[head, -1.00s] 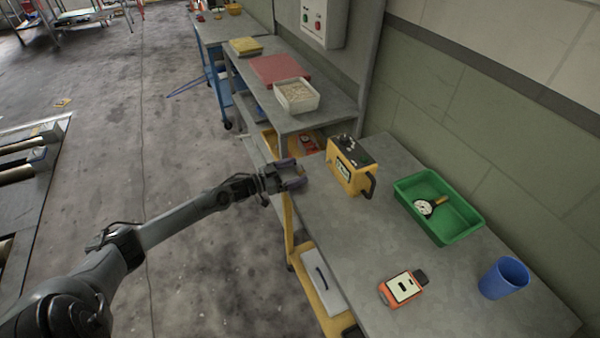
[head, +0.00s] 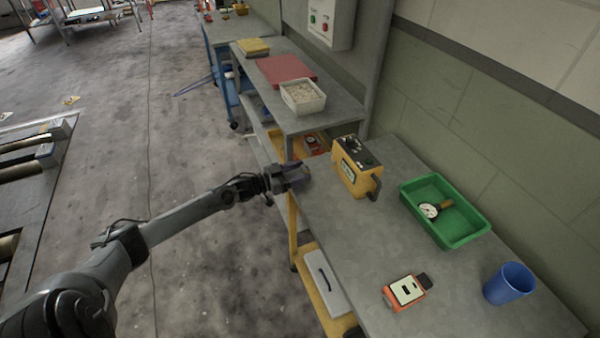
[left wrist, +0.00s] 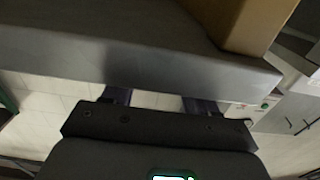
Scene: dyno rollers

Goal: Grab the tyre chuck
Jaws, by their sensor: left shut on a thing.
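My left gripper (head: 298,176) is at the near left edge of the grey bench (head: 345,240), left of the yellow box-shaped device. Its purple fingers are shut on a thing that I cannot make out. In the left wrist view the gripper (left wrist: 158,100) has its fingertips hidden at the bench edge (left wrist: 150,62). I cannot identify a tyre chuck for certain in either view. A round white gauge with a brown and black handle (head: 429,211) lies in the green tray (head: 466,236). My right gripper is not in view.
The yellow device (head: 352,176) stands just right of my left gripper. An orange device (head: 405,291) and a blue cup (head: 509,283) are on the near bench. A white bin (head: 303,98) and a red board (head: 284,68) are on the bench behind.

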